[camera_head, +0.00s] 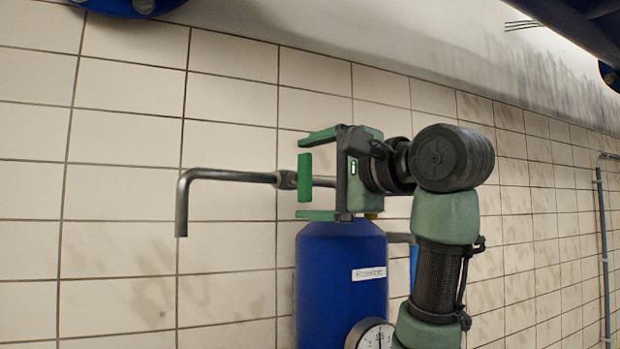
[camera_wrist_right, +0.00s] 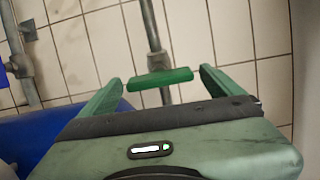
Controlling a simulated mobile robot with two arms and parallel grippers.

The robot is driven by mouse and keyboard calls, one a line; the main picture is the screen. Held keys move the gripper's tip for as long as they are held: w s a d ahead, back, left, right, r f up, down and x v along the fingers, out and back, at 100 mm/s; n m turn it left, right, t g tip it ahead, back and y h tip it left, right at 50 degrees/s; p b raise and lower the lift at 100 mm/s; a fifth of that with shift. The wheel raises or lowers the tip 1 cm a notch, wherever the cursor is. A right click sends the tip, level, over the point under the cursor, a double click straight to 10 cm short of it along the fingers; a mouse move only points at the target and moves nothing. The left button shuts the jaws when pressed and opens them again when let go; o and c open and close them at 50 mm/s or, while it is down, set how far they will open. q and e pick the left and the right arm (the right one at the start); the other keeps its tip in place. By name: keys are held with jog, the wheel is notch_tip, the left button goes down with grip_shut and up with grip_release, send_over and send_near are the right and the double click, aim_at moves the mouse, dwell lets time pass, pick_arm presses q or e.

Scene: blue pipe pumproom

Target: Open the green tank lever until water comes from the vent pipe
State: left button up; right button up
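The green lever (camera_head: 304,180) stands upright on the thin grey vent pipe (camera_head: 228,176), above the blue tank (camera_head: 325,270). The vent pipe runs left and bends down to an open end; no water shows there. My right gripper (camera_head: 301,176) is open, with one finger above and one below the lever. In the right wrist view the lever (camera_wrist_right: 160,79) lies crosswise between the two fingertips, with a gap at each end. Contact with the lever is not visible. My left gripper is not in view.
A tiled wall (camera_head: 120,135) stands close behind the pipe. A round gauge (camera_head: 372,335) sits on the tank's front, below a white label (camera_head: 368,273). A blue flange (camera_head: 130,6) hangs at the top left. The space left of the vent pipe is clear.

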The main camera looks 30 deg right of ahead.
jog(key=shift+s+a+f, duration=0.1)
jog(key=shift+s, duration=0.05)
jog(key=b+v, duration=0.3)
jog(key=v, duration=0.4)
jog(key=shift+s+b, duration=0.3)
